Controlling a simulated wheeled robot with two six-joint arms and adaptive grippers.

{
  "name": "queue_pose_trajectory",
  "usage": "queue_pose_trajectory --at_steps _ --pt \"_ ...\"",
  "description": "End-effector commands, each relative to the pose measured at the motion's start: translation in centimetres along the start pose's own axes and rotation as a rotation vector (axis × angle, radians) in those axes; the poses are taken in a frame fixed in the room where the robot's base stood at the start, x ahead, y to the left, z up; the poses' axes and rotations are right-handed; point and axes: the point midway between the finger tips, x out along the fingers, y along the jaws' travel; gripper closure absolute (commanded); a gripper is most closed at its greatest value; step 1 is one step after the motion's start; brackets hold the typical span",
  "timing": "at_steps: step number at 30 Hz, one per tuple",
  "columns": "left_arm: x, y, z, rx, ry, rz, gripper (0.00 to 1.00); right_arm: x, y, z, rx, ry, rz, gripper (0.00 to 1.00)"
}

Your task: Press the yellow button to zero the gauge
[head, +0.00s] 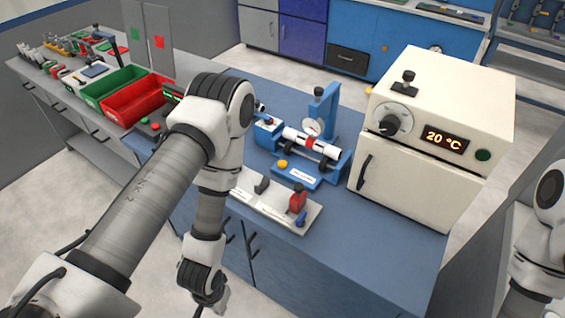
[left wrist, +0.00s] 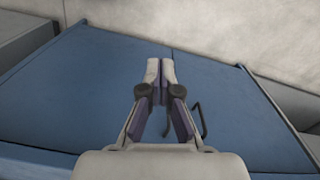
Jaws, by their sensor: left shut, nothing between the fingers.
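The yellow button (head: 283,164) sits on the front left of a blue fixture base (head: 297,177) on the bench. A round white dial gauge (head: 311,127) stands at the back of that fixture; its reading is too small to tell. A white cylinder with a red band (head: 310,142) lies across the fixture. My left arm reaches down in front of the bench, nearer than the button and apart from it. My left gripper (left wrist: 160,64) is shut and empty in the left wrist view, over the blue cabinet front. My right gripper is out of view.
A white oven (head: 410,175) reading 20 °C stands right of the fixture. Green (head: 112,78) and red bins stand at the left. A dark cabinet handle (left wrist: 201,122) is beside my left fingers.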

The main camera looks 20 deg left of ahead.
Motion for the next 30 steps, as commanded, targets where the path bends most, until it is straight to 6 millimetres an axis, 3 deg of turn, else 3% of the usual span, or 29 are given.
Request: queue_pose_trajectory --at_steps 22,26,30 --pt "-0.1 0.1 -0.6 0.009 0.011 0.009 1.00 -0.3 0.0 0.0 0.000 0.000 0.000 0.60" --pt "-0.7 1.0 -3.5 0.066 0.069 0.056 1.00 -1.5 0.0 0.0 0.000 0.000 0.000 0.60" --pt "-2.1 2.5 -9.4 0.195 0.189 0.139 1.00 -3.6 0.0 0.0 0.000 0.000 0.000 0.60"
